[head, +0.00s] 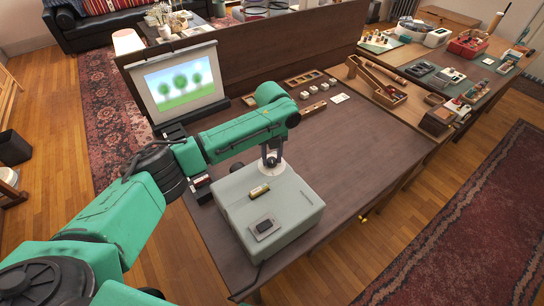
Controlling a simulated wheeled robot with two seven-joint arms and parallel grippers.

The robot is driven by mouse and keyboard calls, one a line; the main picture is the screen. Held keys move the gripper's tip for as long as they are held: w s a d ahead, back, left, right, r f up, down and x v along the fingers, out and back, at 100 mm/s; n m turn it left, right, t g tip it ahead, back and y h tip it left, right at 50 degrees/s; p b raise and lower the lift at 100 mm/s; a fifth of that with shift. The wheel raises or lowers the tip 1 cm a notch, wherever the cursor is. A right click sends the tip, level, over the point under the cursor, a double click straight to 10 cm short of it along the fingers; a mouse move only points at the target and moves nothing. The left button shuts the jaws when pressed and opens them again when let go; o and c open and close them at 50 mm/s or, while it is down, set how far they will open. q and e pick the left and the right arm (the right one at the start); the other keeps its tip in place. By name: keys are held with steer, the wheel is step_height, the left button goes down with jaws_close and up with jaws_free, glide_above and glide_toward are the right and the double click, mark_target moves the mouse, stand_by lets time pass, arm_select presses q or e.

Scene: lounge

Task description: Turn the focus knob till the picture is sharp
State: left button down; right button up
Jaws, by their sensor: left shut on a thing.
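The projector (240,192) is a pale grey-green box on the brown table (360,150). A small brass cylinder (259,190) and a dark switch on a plate (264,227) are on its top. The screen (181,80) stands at the table's far left, showing three green trees on a hill under a blue sky; their edges look soft. My left gripper (271,162) points down at the projector's far end, over a pale round disc (272,169). It is shut on the focus knob, which the fingers mostly hide. My right gripper is out of view.
A dark wooden partition (250,55) runs behind the table. Small white blocks (313,88) and wooden trays (305,77) lie toward the back. A wooden box (388,95) and several tools lie on the right. The table right of the projector is clear.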

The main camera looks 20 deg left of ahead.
mark_target(272, 160)
arm_select(q)
steer(key=shift+r+n+p, duration=0.25)
steer(key=shift+n+p, duration=0.85)
steer(key=shift+p, duration=0.1)
steer(key=n+p, duration=0.2)
steer(key=shift+n, duration=0.3)
steer(key=shift+w+f+n, duration=0.1)
steer(key=shift+f+n, duration=0.05)
steer(key=shift+n, duration=0.35)
steer(key=shift+c, duration=2.2)
jaws_free()
step_height(272, 160, up, 14)
steer(key=b, duration=0.2)
steer(key=shift+r, duration=0.25)
